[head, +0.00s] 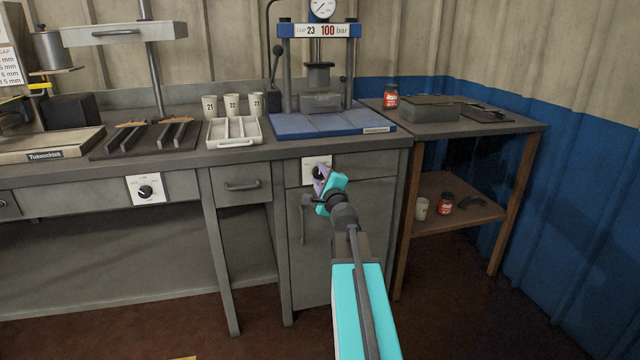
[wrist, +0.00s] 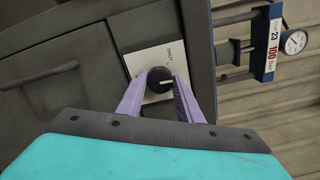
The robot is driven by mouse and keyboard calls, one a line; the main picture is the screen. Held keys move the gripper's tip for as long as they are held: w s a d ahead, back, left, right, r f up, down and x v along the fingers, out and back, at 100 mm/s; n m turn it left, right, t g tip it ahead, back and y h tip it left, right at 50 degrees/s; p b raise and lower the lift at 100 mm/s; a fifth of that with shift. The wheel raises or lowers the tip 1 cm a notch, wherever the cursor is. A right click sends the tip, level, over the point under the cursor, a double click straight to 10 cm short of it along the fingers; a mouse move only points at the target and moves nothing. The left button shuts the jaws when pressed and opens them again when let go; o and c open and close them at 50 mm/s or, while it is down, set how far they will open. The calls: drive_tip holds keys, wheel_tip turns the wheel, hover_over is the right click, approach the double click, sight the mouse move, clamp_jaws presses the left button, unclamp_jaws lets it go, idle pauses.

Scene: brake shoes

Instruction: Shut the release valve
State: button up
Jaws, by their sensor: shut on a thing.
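The release valve is a black round knob (wrist: 160,80) on a white plate (wrist: 145,58) marked SHUT, on the front of the grey bench below the press. A pale pointer mark on the knob points to the right in the wrist view. My gripper (wrist: 159,88) has its two purple fingers on either side of the knob and is shut on it. In the head view my gripper (head: 322,182) reaches the plate (head: 311,164) from below and partly hides the knob (head: 319,172).
The press (head: 319,62) with its gauge (head: 322,9) and 100 bar sign stands above on a blue base (head: 330,122). A second knob (head: 146,192) is on the bench front to the left. A cupboard handle (head: 304,218) is close to my gripper. A side table (head: 470,125) stands right.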

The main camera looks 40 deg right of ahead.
drive_tip(key=n+b, duration=0.4)
drive_tip(key=n, duration=0.1)
drive_tip(key=shift+f+n, duration=0.2)
drive_tip(key=shift+n, duration=0.1)
drive_tip(key=shift+r+n+b, duration=0.15)
drive_tip(key=shift+n+b, duration=1.65)
drive_tip(key=shift+n, duration=0.4)
drive_tip(key=o, duration=1)
drive_tip(key=shift+o, duration=0.2)
